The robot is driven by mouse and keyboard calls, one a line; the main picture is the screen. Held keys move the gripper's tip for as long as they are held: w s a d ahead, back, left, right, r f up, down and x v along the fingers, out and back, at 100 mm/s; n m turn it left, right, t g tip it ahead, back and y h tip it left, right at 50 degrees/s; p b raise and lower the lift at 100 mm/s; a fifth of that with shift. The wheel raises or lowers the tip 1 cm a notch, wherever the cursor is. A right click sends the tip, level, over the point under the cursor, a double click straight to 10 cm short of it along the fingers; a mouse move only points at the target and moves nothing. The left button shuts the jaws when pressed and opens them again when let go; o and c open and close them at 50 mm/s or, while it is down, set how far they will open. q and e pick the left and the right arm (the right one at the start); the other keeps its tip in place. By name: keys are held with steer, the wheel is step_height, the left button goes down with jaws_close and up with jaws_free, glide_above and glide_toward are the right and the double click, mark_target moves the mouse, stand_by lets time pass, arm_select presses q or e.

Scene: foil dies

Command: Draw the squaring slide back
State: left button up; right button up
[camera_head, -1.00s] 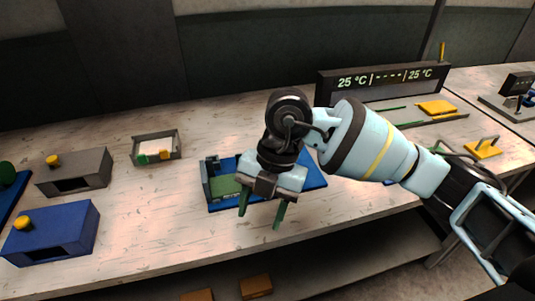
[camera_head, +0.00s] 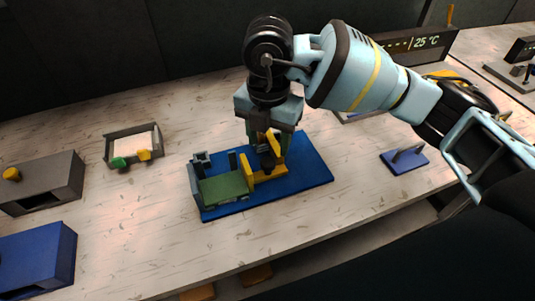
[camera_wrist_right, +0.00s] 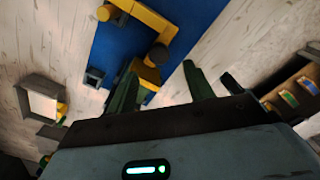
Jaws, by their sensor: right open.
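A blue base plate (camera_head: 310,170) lies on the bench, with a green bed (camera_head: 224,188) and grey-green walls at its left end. The yellow squaring slide (camera_head: 247,166) stands right of the green bed, with a dark post (camera_head: 266,158) by it. The slide also shows in the right wrist view (camera_wrist_right: 147,76). My right gripper (camera_head: 266,138) is open above and behind the slide and hides part of it. In the right wrist view its green fingers (camera_wrist_right: 162,82) are spread and the slide's near end shows between them. I cannot tell whether they touch it. My left gripper is out of view.
A small open tray (camera_head: 114,150) with green and yellow parts lies to the left. A grey box (camera_head: 60,180) and a blue box (camera_head: 50,255) stand at the far left. The bench front is clear.

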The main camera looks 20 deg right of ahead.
mark_target(268, 161)
step_height(268, 161, down, 6)
steer(key=shift+w+r, duration=0.1)
stand_by(0.4)
jaws_close()
